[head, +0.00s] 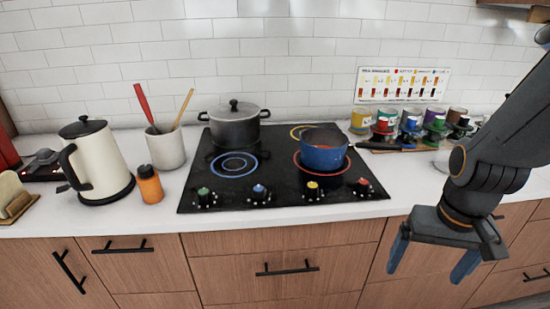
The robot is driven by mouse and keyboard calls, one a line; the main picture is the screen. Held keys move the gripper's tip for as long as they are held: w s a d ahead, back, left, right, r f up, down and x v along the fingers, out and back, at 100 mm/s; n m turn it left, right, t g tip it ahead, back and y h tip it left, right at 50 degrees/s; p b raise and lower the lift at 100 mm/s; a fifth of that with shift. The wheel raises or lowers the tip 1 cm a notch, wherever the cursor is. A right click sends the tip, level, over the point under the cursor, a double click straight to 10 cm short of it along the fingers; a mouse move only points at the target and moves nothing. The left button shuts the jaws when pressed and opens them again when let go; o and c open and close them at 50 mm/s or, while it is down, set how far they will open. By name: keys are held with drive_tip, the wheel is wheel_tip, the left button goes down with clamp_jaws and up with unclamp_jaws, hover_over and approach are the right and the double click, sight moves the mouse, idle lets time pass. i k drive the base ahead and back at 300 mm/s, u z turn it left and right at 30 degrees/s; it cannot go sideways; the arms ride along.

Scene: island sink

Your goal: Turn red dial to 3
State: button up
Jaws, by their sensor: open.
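The red dial (362,187) sits at the front right corner of the black cooktop (270,198). Its setting is too small to read. A yellow dial (313,190), a blue dial (259,192) and a green dial (204,195) stand in a row to its left. My gripper (430,272) is open and empty, with blue fingers pointing down. In the picture it is to the right of and below the red dial, in front of the drawer fronts and apart from the cooktop.
A blue pan (323,157) sits on the red-ringed burner behind the red dial, its black handle (378,145) pointing right. A grey lidded pot (235,130) is at the back left. Several coloured jars (408,122) stand at right. Counter between the red dial and my arm is clear.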

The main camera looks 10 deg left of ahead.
sight(362, 184)
drive_tip(key=k, duration=0.5)
drive_tip(key=u, duration=0.7)
drive_tip(key=i, duration=0.85)
drive_tip(key=z, duration=0.65)
